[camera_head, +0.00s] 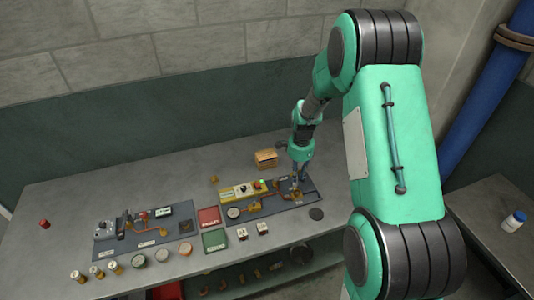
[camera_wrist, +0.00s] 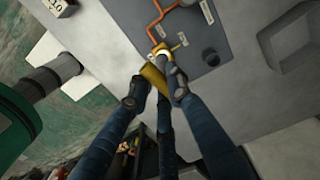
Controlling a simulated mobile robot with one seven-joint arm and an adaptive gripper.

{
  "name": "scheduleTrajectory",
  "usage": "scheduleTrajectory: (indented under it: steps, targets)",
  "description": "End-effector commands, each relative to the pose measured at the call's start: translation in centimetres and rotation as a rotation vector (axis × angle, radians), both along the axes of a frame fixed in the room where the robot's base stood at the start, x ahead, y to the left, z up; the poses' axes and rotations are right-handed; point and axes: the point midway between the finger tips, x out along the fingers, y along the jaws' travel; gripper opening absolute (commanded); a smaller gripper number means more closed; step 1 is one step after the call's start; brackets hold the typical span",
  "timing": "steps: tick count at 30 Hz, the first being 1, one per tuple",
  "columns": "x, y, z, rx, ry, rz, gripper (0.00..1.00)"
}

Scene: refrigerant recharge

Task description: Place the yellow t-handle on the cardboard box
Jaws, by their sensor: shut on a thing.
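The cardboard box (camera_head: 266,158) is a small tan box at the back of the workbench, left of my gripper (camera_head: 298,175). In the wrist view my gripper (camera_wrist: 157,92) has its dark fingertips closed on the yellow t-handle (camera_wrist: 153,76). The handle lies between the tips, close to a brass fitting on a dark grey panel. I cannot tell whether it touches that fitting. In the head view the handle is too small and covered to make out.
The right-hand dark panel (camera_head: 320,188) carries fittings and a gauge. A yellow control box (camera_head: 243,190) stands left of my gripper. Red (camera_head: 209,217) and green (camera_head: 215,240) trays lie mid-bench. Another panel and several gauges and fittings are on the left. The back left bench is mostly clear.

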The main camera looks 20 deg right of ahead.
Motion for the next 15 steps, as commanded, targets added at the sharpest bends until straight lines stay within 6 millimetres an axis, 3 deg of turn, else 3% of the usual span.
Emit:
scheduleTrajectory:
  steps: [9, 15]
  targets:
    - [5.6, 3.9, 2.5, 0.001, -0.002, 0.138, 0.0]
    - [8.0, 5.9, 3.3, 0.001, -0.002, 0.203, 0.0]
